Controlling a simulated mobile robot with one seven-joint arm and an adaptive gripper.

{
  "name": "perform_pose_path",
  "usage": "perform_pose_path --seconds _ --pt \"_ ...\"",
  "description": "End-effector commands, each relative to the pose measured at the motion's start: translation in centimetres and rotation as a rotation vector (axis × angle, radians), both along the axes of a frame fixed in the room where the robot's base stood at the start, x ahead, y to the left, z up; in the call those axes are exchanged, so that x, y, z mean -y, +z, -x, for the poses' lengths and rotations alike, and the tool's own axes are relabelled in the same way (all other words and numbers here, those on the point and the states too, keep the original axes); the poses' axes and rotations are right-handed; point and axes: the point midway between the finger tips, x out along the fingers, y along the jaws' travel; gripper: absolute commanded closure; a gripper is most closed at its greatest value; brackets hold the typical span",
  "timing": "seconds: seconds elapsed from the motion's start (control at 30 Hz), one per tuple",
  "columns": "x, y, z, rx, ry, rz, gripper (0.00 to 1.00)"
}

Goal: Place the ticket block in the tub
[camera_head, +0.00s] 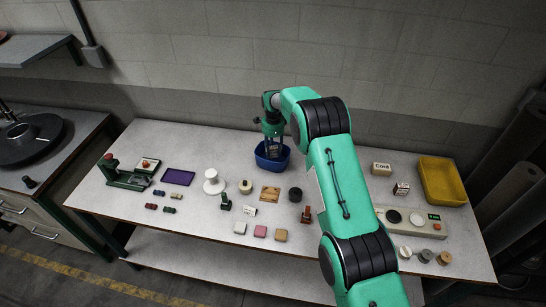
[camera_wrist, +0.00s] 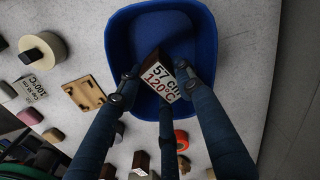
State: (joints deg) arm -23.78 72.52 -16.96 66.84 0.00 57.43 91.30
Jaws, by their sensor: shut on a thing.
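The ticket block (camera_wrist: 161,82) is a small dark block with a white face printed "57 cm 120°C". My gripper (camera_wrist: 158,78) is shut on it, with fingers on both sides in the wrist view. The blue tub (camera_wrist: 118,42) lies behind the block there, and the block overlaps the tub's inside near its front wall. In the head view my gripper (camera_head: 272,146) points down at the blue tub (camera_head: 271,165) at the back middle of the table. How far the block is above the tub floor I cannot tell; the block is mostly hidden in the head view.
A yellow tray (camera_head: 443,183) stands at the right, near a small printed block (camera_head: 401,188) and a beige labelled block (camera_head: 381,169). A control panel (camera_head: 408,219) lies in front of them. Several small objects, including a white stand (camera_head: 213,184), spread across the table left of my arm.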

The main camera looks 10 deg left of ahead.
Motion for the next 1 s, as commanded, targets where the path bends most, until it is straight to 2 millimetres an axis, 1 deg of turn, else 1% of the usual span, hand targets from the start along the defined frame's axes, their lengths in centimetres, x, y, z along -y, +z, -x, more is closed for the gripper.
perform_pose_path --seconds 0.33,0.43,0.73,0.9,1.0 --pt "0.0 -0.1 0.0 0.001 0.0 0.0 0.91" --pt "0.0 -0.4 0.0 0.0 0.0 0.0 0.91" --pt "0.0 -3.4 0.0 -0.001 0.0 0.0 0.91" --pt "0.0 -4.2 0.0 0.001 0.0 0.0 0.91" --pt "0.0 -4.3 0.0 0.001 0.0 0.0 0.91"
